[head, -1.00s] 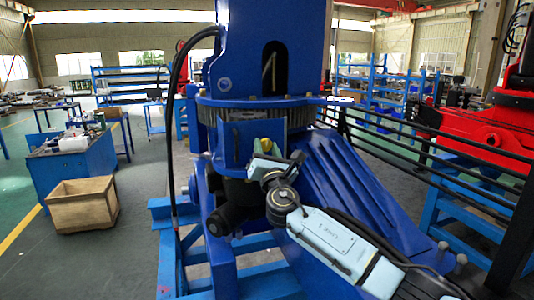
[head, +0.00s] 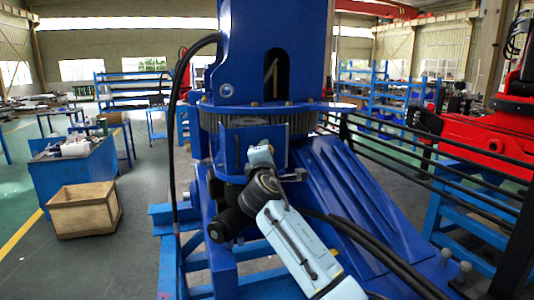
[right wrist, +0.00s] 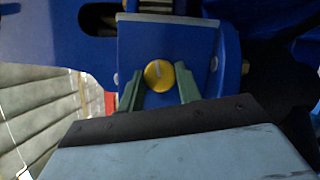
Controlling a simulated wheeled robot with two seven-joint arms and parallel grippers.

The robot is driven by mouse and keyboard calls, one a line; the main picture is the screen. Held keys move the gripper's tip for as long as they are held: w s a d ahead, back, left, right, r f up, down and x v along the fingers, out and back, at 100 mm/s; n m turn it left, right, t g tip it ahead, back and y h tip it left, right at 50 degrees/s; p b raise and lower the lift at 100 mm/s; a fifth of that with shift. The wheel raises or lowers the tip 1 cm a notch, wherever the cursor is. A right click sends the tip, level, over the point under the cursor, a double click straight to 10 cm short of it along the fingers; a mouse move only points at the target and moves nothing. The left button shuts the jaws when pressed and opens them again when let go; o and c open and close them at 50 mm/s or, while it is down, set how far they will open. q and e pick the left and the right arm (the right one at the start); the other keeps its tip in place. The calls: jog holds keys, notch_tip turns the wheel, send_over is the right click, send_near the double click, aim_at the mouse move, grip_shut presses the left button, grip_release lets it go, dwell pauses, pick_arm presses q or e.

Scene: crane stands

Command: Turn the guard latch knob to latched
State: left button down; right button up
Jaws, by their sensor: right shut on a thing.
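The guard latch knob (right wrist: 159,74) is a round yellow knob on a blue box-like panel (right wrist: 190,45). A pale mark on it runs close to upright in the right wrist view. The green fingers of my right gripper (right wrist: 160,80) are on either side of the knob and shut on it. In the head view my right gripper (head: 260,152) is at the front of the blue panel below the toothed ring, and it hides the knob. My left gripper is in neither view.
A large blue column (head: 245,60) stands on the toothed ring (head: 205,117). A ribbed blue slope (head: 350,195) lies right of my arm, with black rails (head: 400,150) beyond. A wooden crate (head: 82,210) stands on open floor at left.

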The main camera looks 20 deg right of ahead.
jog(key=shift+r+m+g+p, duration=0.15)
jog(key=shift+m+g+p, duration=0.5)
jog(key=shift+m, duration=0.95)
jog(key=o, duration=1)
jog(key=shift+c, duration=0.2)
jog(key=b+v, duration=0.2)
jog(key=v, duration=1.1)
jog(key=shift+s, duration=0.25)
jog(key=shift+r, duration=0.1)
